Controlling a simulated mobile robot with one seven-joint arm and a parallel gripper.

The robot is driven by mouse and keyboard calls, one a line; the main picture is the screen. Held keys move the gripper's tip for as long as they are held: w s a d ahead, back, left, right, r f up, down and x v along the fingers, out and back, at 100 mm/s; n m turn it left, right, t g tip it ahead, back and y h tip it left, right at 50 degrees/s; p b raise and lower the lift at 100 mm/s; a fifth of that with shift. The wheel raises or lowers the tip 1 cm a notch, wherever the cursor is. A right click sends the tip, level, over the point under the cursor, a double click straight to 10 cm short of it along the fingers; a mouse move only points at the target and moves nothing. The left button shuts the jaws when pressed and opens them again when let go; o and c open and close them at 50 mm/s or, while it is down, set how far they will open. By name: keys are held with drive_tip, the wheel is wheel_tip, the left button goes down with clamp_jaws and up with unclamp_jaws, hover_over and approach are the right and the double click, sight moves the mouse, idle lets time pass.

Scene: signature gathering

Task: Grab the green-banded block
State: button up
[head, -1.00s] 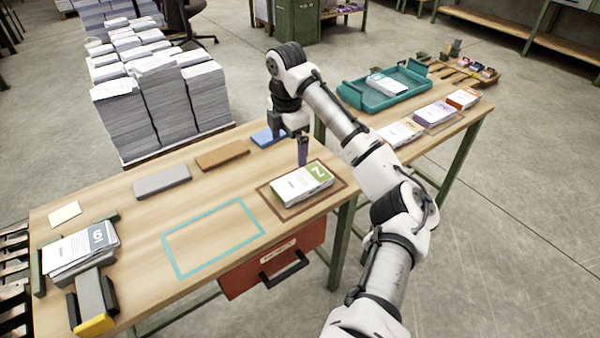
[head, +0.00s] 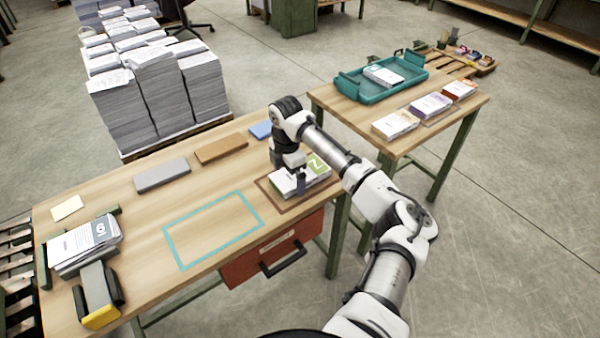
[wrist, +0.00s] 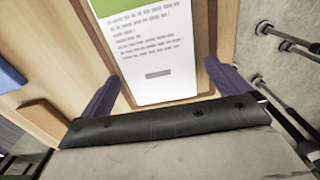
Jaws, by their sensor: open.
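The green-banded block (head: 318,166) is a white paper stack with a green band marked with a letter. It lies inside a brown outlined rectangle (head: 291,206) on the near table. My gripper (head: 300,188) is low over the block, and part of the block is hidden behind it and my arm. In the wrist view the block's printed white top and green band (wrist: 150,60) lie between the two purple fingers of my gripper (wrist: 160,90). The fingers are open, one on each side, with a visible gap at the left.
A teal outlined rectangle (head: 213,230) on the table is empty. Grey (head: 162,174), brown (head: 221,149) and blue (head: 261,129) blocks lie along the back edge. A stack marked 6 (head: 85,243) sits at the left. A teal tray (head: 345,85) is on the far table.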

drive_tip(key=shift+f, duration=0.35)
drive_tip(key=c, duration=1.2)
drive_tip(key=shift+o, duration=0.2)
drive_tip(key=shift+r, duration=0.15)
